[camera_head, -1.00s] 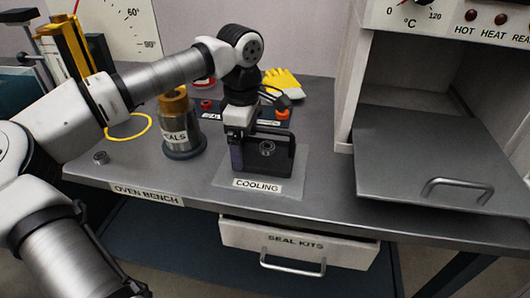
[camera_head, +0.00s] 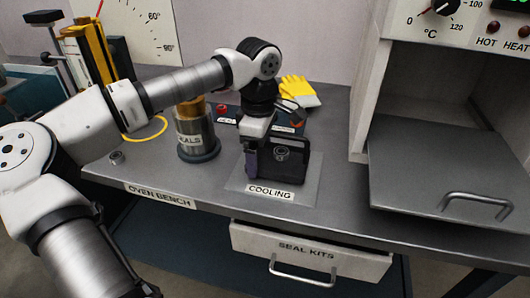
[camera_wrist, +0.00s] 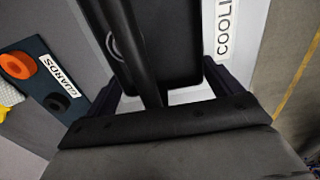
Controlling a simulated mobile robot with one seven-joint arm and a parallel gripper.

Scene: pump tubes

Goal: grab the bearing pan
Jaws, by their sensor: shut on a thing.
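The bearing pan (camera_head: 292,168) is a black, shallow pan at the cooling mat (camera_head: 238,186); whether it touches the mat is unclear. A grey ring-shaped bearing (camera_head: 281,155) shows in it. My gripper (camera_head: 253,165) comes down from above at the pan's left side and is shut on it. In the wrist view the black pan (camera_wrist: 180,45) lies between the two fingers (camera_wrist: 165,95), with a dark bar, seemingly its handle, running down between them. The exact contact is hidden by the gripper's body.
A metal seals canister (camera_head: 195,135) stands left of the pan. Yellow gloves (camera_head: 299,91) and a dark guards board (camera_head: 224,115) lie behind. The oven's lowered door (camera_head: 440,165) is to the right. A "SEAL KITS" drawer (camera_head: 310,250) sticks out below the bench edge.

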